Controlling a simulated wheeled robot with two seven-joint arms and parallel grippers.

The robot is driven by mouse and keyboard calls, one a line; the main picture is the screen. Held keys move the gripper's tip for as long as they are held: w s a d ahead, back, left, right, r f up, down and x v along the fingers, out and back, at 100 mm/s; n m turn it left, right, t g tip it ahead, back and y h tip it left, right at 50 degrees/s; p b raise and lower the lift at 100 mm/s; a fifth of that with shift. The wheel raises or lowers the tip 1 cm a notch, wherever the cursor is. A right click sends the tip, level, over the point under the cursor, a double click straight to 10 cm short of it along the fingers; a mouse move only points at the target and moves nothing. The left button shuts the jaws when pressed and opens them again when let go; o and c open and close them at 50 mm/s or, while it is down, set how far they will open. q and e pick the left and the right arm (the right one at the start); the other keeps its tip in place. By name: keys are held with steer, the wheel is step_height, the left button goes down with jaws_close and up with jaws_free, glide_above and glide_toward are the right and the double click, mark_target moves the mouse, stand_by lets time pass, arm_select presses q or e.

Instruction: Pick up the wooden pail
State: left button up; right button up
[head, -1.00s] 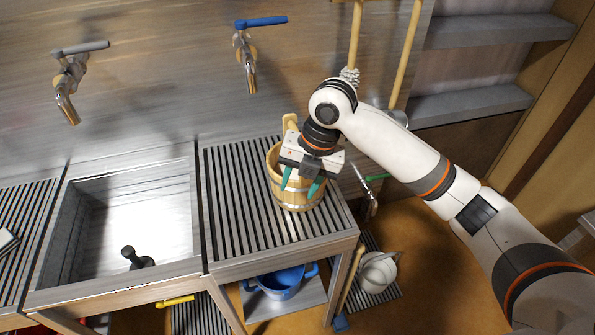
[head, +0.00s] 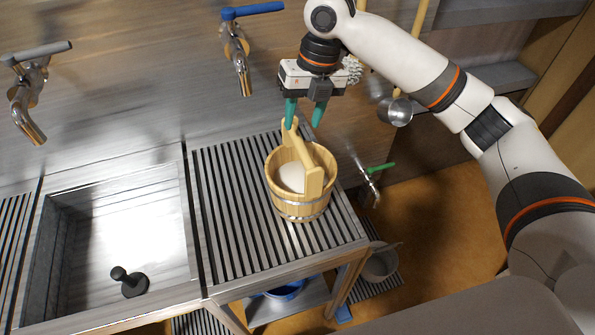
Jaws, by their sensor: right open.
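The wooden pail (head: 300,203) stands upright on the slatted drainboard right of the sink, in the head view. It has light staves, a metal band near its base and a raised wooden handle bar (head: 300,147) across the top. Something pale and rounded shows inside it. My right gripper (head: 304,122) has two green fingers pointing down, open and empty. In the picture it is just above the far end of the pail's handle; whether the left finger touches the handle I cannot tell. My left gripper is not in view.
The slatted drainboard (head: 225,215) has free room left of the pail. A blue-handled tap (head: 238,50) juts from the wall. A green-handled tap (head: 372,183) is at the right. Metal ladles (head: 396,110) hang behind.

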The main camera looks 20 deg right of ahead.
mark_target(302, 143)
steer(key=f, duration=0.2)
steer(key=s+f, duration=0.1)
steer(key=shift+a+f+p, duration=0.35)
steer(key=shift+p, duration=0.05)
steer(key=shift+f, duration=0.3)
step_height(302, 143, down, 5)
steer(key=shift+s+a+r+p, duration=0.1)
steer(key=shift+s+a+p, duration=0.05)
steer(key=shift+p, duration=0.85)
steer(key=shift+f, duration=0.35)
jaws_close()
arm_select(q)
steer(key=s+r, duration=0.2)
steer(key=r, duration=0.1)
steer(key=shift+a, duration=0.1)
arm_select(e)
steer(key=shift+a+r, duration=0.1)
steer(key=shift+r, duration=0.15)
steer(key=shift+w+f, duration=0.1)
steer(key=shift+w, duration=0.15)
